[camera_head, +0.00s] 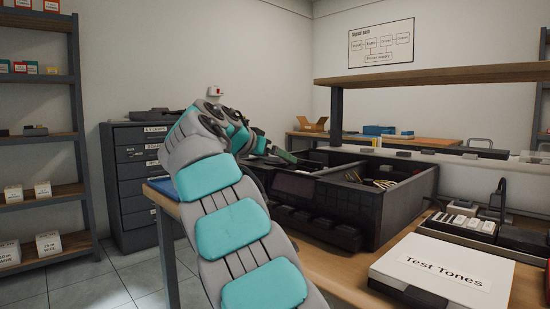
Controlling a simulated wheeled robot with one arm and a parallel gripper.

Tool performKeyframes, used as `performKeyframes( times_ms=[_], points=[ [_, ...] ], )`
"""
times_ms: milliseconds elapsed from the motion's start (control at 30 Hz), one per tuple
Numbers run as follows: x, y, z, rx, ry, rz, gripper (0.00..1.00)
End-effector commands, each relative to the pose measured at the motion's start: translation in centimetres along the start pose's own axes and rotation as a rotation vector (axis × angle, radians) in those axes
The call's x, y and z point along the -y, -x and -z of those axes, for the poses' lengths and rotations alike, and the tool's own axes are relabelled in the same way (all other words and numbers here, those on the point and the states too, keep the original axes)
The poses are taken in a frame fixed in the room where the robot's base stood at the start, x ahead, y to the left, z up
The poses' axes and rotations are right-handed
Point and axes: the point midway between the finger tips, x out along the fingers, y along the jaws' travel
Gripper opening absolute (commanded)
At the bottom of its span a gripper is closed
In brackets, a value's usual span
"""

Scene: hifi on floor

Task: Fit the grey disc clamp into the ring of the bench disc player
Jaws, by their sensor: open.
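My gripper (274,151) is small and partly hidden at the end of my grey and teal arm, above the left rear part of a dark open-topped unit on the bench. Its jaws are open, and I cannot make out anything between them. The dark unit (357,208) has raised walls, a sloped front panel and blocky keys. I cannot tell whether this unit is the bench disc player. I cannot pick out the grey disc clamp or the player's ring; my arm covers part of the bench.
A white "Test Tones" case (440,272) lies on the wooden bench (345,285) at front right. Behind it is a tray of small blocks (465,226). A raised wooden shelf (430,74) spans the back. A drawer cabinet (135,185) and shelving (40,136) stand left.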

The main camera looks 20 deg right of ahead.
Motion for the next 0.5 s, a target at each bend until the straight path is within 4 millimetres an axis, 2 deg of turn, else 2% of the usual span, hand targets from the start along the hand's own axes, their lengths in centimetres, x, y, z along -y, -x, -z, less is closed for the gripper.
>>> performKeyframes(
  times_ms=[267,500],
  points=[
    [0.0,0.1,0.0,0.0,0.0,0.0,1.0],
    [0.1,2.3,0.1,-0.004,-0.001,0.004,1.0]
  ],
)
